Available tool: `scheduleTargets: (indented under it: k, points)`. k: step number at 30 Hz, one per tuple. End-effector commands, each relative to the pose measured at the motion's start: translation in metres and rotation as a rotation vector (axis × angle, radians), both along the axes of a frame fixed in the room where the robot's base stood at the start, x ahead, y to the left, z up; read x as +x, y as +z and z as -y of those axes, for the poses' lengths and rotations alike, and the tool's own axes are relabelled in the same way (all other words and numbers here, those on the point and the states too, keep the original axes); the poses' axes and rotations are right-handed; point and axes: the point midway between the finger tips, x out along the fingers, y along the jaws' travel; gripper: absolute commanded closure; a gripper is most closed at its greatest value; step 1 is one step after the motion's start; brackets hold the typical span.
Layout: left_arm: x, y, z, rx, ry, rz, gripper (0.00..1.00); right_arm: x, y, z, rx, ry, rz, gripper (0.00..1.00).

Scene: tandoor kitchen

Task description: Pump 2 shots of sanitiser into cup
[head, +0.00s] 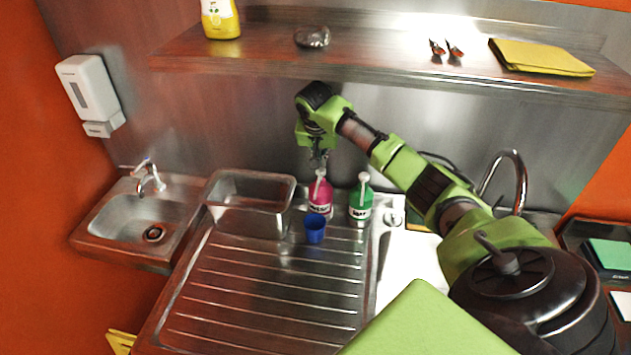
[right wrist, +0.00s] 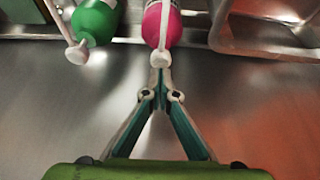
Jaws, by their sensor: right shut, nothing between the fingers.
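A pink pump bottle (head: 320,197) with a white pump head stands at the back of the steel drainboard. A green pump bottle (head: 361,203) with a white pump head stands to its right. The small print on both labels is too small to read. A blue cup (head: 315,228) stands in front of the pink bottle. My right gripper (head: 318,162) is shut and empty, just above the pink bottle's pump head. In the right wrist view its fingertips (right wrist: 160,75) meet at the white pump head (right wrist: 160,57); I cannot tell whether they touch. The cup is not seen there. My left gripper is not in view.
A steel bin (head: 250,190) stands left of the bottles. A shelf (head: 370,68) runs above, close to my right arm, holding a yellow bottle (head: 220,20) and a folded yellow cloth (head: 543,57). The ribbed drainboard (head: 265,290) is clear in front of the cup.

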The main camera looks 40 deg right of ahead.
Motion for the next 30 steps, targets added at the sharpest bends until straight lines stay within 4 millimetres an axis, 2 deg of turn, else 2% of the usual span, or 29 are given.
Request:
scheduleTargets:
  k: [25,30]
  points:
    - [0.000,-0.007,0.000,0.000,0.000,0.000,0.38,-0.001,-0.031,-0.001,0.002,0.000,-0.004,1.00]
    - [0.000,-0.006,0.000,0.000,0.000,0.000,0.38,-0.001,-0.031,-0.001,0.002,0.001,-0.007,1.00]
